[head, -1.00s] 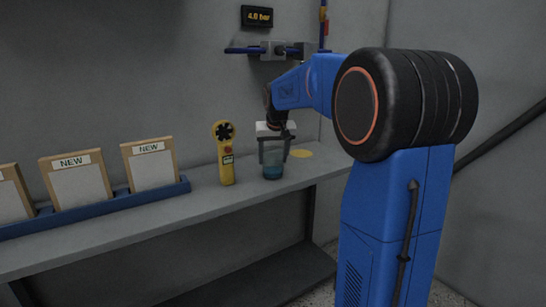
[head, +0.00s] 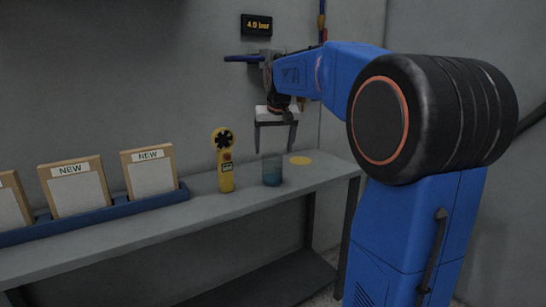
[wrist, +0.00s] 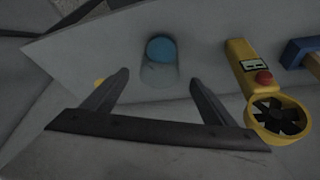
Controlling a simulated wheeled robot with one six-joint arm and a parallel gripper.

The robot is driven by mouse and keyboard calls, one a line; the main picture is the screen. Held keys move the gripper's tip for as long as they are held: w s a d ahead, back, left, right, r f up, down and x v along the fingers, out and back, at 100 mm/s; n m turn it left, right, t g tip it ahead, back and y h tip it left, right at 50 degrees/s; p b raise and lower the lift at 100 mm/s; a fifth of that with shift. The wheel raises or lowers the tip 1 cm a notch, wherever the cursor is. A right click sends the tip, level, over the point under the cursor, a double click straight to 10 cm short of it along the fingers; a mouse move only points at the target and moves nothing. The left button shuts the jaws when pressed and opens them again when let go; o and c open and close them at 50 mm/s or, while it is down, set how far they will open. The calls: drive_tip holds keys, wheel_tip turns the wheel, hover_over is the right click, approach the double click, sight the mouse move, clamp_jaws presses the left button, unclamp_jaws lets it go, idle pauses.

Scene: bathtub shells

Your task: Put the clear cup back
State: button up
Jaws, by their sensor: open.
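The clear cup (head: 272,171), with blue in its lower part, stands upright on the grey shelf (head: 110,237). A round yellow spot (head: 300,160) lies on the shelf just right of and behind the cup. My gripper (head: 275,150) is open and empty, fingers pointing down, above the cup and apart from it. In the wrist view the cup (wrist: 160,62) shows beyond the gap between my two fingertips (wrist: 160,78), its blue part as a disc. Part of the yellow spot (wrist: 99,82) shows beside the left finger.
A yellow handheld fan meter (head: 226,170) stands just left of the cup. Framed cards marked NEW (head: 150,172) stand in a blue rack (head: 130,203) further left. A pressure display (head: 256,25) and pipe fittings are on the wall behind my arm.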

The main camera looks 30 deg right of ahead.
drive_tip(key=s+a+f+n+y, duration=0.1)
drive_tip(key=s+a+f, duration=0.2)
drive_tip(key=s+a, duration=0.5)
drive_tip(key=s+a+f+n, duration=0.15)
drive_tip(key=s+a, duration=0.25)
drive_tip(key=s, duration=0.8)
drive_tip(key=s+a+f+n, duration=0.1)
drive_tip(key=s+a+f, duration=0.1)
drive_tip(key=s+f, duration=0.5)
drive_tip(key=s+a+f, duration=0.3)
drive_tip(key=s+f, duration=0.5)
drive_tip(key=s, duration=0.1)
drive_tip(key=shift+s+a+f+n+y, duration=0.15)
drive_tip(key=shift+s+f+n+y, duration=0.1)
drive_tip(key=shift+n+y, duration=0.15)
